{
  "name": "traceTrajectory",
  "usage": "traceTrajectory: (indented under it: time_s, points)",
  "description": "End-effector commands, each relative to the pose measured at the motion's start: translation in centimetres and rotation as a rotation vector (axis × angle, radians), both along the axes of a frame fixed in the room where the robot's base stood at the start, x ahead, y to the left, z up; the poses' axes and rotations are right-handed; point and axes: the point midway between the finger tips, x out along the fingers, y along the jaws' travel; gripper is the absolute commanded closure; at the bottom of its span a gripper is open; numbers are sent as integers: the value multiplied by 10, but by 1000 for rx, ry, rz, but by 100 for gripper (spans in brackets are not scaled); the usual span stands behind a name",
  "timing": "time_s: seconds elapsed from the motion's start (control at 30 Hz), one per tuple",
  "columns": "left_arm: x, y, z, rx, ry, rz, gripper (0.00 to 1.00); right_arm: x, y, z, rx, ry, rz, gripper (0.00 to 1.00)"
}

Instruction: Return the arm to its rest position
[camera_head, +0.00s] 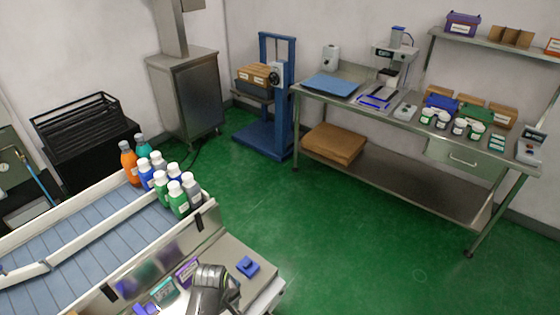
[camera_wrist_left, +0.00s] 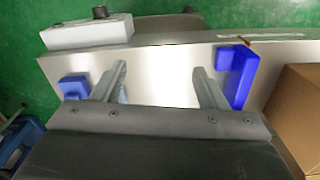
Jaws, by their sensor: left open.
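My left gripper (camera_wrist_left: 160,88) is open in the left wrist view, its two grey fingers apart with nothing between them. Beneath it is a bare steel surface (camera_wrist_left: 160,78). A small blue block (camera_wrist_left: 74,88) lies beyond the left finger, and a blue angled piece (camera_wrist_left: 238,78) stands beyond the right finger. In the head view a grey part of my arm shows at the bottom over the steel bench (camera_head: 232,250), but no fingertips can be made out there. My right gripper is not seen.
A conveyor (camera_head: 95,240) with several bottles (camera_head: 178,200) at its end is at the left. A blue fixture (camera_head: 248,266) sits on the bench. A brown box (camera_wrist_left: 296,115) is close at the right in the wrist view. Green floor (camera_head: 340,245) is clear before the steel table (camera_head: 400,190).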

Motion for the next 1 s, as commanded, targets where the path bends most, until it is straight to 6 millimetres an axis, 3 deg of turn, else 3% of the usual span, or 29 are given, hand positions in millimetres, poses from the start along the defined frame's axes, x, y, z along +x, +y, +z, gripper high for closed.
traceTrajectory:
  time_s: [0.03,0.17,0.37,0.57,0.7,0.8,0.9,1.0]
  points:
    - [-8,5,-22,3,4,-23,34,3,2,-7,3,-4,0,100]
    - [-29,17,-72,7,-1,-98,34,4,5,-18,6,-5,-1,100]
    - [-83,43,-165,17,-13,-244,34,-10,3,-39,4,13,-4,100]
    - [-155,72,-245,32,-23,-384,34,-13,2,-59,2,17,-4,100]
    - [-222,97,-298,51,-28,-488,34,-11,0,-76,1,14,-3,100]
    - [-275,116,-328,69,-31,-563,34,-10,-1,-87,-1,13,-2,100]
    - [-319,132,-347,90,-36,-626,34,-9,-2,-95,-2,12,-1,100]
    - [-349,143,-356,106,-39,-670,34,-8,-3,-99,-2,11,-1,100]
